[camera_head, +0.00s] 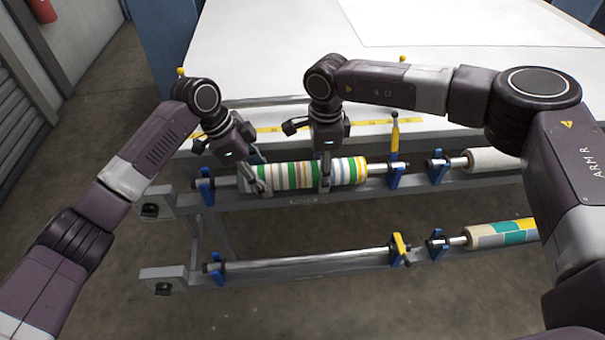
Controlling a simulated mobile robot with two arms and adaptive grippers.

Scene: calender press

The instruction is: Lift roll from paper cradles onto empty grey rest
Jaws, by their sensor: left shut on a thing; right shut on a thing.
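A roll with green, white, red and yellow stripes (349,171) lies level along the upper rail of the rack. Its shaft ends are at a left blue cradle (206,187) and a right blue cradle (394,173); I cannot tell whether the shaft rests in them or is slightly above. My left gripper (264,189) is shut on the roll near its left end. My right gripper (325,183) is shut on it right of its middle. The fingers hide parts of the roll. I cannot make out an empty grey rest for certain.
A bare shaft (310,257) lies on the lower rail. A pale roll (495,159) is at the upper right, and a checkered roll (500,233) at the lower right. A yellow upright handle (395,134) stands behind the right cradle. The white table (270,50) behind is largely clear.

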